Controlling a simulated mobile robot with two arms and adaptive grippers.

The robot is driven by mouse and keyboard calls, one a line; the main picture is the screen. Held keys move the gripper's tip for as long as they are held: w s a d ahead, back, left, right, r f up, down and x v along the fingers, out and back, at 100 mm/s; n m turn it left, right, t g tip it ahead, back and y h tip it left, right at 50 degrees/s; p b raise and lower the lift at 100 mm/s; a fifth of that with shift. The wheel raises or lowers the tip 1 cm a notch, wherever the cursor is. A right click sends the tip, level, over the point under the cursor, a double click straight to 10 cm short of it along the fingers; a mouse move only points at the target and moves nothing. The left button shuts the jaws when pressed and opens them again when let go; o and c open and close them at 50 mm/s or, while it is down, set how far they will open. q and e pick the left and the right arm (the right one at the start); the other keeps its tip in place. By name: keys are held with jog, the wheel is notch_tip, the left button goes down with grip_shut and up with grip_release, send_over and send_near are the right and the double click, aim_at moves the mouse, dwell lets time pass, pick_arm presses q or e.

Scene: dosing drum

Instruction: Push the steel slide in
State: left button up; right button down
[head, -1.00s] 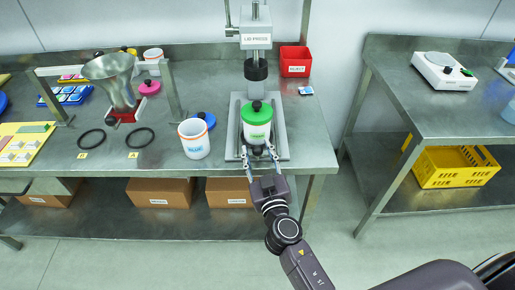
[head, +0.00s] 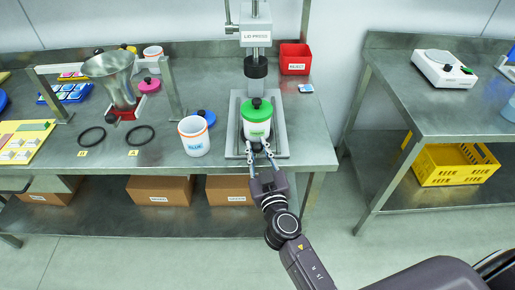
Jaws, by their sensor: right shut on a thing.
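The steel slide (head: 235,140) appears to be the flat steel plate under the lid press (head: 256,40) on the bench. A white pot with a green lid (head: 257,124) stands upright on it, below the dark press head. My right gripper (head: 259,150) is at the front of the plate, just before the pot. Its fingers are drawn together, apparently on a small grip at the slide's front; the fingers hide that part. My left gripper is not in view.
A second bench (head: 440,105) is at right, across a gap.

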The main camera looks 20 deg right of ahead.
jog(key=w, duration=0.3)
jog(key=w+d, duration=0.1)
jog(key=w, duration=0.2)
jog(key=w+d+b, duration=0.1)
jog(key=w, duration=0.1)
jog(key=shift+w+d, duration=0.25)
jog(key=shift+w, duration=0.15)
jog(key=c, duration=1.7)
grip_release()
jog(key=shift+o, duration=0.2)
jog(key=shift+s, duration=0.15)
jog(key=s+a, duration=0.1)
jog(key=s, duration=1)
jog(key=shift+s, duration=0.4)
